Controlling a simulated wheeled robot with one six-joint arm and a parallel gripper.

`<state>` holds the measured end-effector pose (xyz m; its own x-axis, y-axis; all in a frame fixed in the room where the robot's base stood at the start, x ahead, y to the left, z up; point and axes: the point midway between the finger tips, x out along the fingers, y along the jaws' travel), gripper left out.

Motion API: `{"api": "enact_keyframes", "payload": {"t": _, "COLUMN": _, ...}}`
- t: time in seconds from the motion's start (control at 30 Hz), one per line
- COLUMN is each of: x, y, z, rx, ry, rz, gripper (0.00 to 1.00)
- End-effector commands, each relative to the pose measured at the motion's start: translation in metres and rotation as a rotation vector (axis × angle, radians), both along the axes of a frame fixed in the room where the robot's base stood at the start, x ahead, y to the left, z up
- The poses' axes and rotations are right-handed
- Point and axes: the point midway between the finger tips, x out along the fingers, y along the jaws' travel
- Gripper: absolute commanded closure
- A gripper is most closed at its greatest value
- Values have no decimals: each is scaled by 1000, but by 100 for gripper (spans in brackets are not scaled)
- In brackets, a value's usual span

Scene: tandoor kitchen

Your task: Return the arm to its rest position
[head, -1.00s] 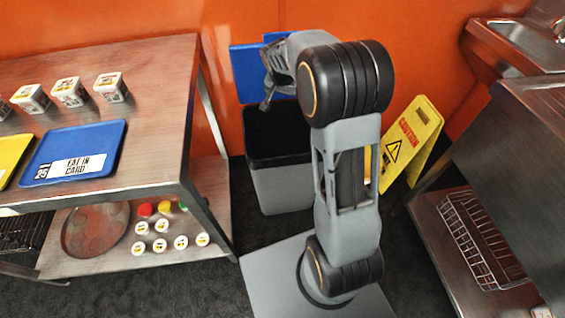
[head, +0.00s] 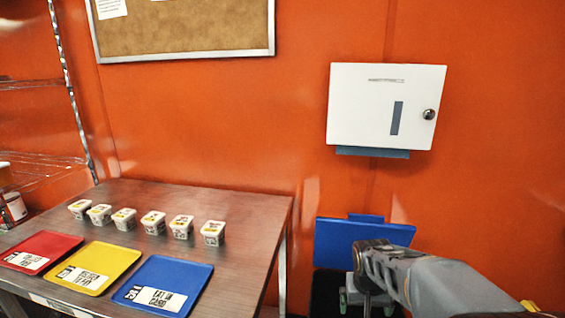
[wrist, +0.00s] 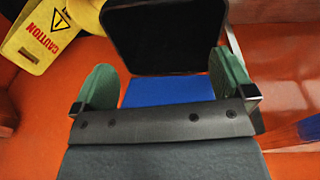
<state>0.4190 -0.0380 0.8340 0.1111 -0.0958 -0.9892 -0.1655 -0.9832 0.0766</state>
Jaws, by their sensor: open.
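My gripper (head: 366,298) is at the lower right of the head view, in front of the bin's raised blue lid (head: 345,238). In the wrist view, the two green fingers of my gripper (wrist: 163,84) stand wide apart with nothing held between them. The blue lid (wrist: 168,91) and the bin's dark opening (wrist: 168,35) show beyond and between the fingers. My forearm reaches in from the lower right of the head view. The rest of my arm is outside the head view.
A steel table (head: 240,195) at left holds a red tray (head: 50,241), a yellow tray (head: 120,257), a blue tray (head: 190,272) and several small tubs. A white dispenser (head: 365,110) hangs on the orange wall. A yellow caution sign (wrist: 42,52) stands near the bin.

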Motion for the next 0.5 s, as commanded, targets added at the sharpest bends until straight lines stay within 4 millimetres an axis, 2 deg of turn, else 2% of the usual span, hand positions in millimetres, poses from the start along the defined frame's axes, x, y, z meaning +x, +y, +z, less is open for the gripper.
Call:
{"api": "enact_keyframes", "payload": {"t": 0.03, "x": -21, "y": 8, "z": 40, "rx": 14, "ry": -7, "rz": 43, "gripper": 0}}
{"api": "enact_keyframes", "payload": {"t": 0.1, "x": -49, "y": 17, "z": 71, "rx": 33, "ry": -17, "rz": 97, "gripper": 0}}
{"api": "enact_keyframes", "payload": {"t": 0.23, "x": -90, "y": 32, "z": 118, "rx": 61, "ry": -57, "rz": 156, "gripper": 0}}
{"api": "enact_keyframes", "payload": {"t": 0.33, "x": -108, "y": 37, "z": 146, "rx": 71, "ry": -103, "rz": 164, "gripper": 0}}
{"api": "enact_keyframes", "payload": {"t": 0.5, "x": -116, "y": 39, "z": 182, "rx": 67, "ry": -177, "rz": 179, "gripper": 0}}
